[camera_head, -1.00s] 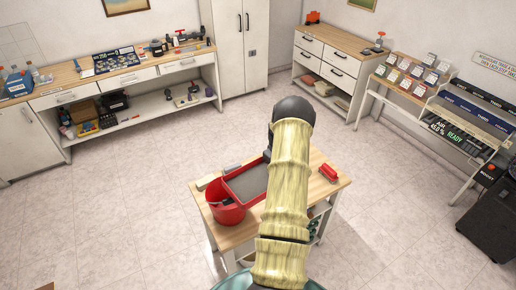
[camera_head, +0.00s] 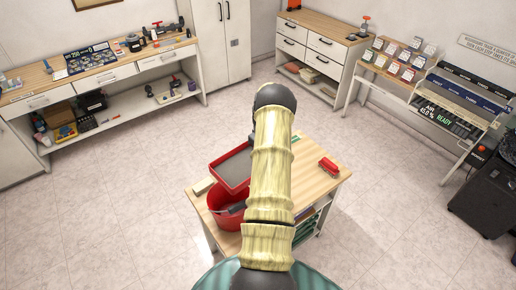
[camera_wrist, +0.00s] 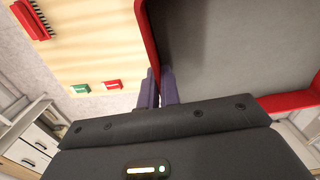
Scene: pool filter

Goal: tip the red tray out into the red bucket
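The red tray (camera_head: 232,186) has a grey inside; I cannot tell whether that is its floor or a load. In the head view its near edge overlaps the far rim of the red bucket (camera_head: 226,219), which stands on the wooden table's near left part. My gripper is hidden behind my arm in the head view. In the wrist view my gripper (camera_wrist: 160,76) has its purple fingers closed about the tray's red wall (camera_wrist: 147,38). The tray looks raised; its exact tilt is unclear. A dark grey thing (camera_head: 237,207) shows at the bucket's mouth.
The wooden table (camera_head: 318,188) has bare top on the right. A red brush (camera_head: 328,169) lies there. A pale block (camera_head: 204,186) lies at the left edge. Open floor surrounds the table.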

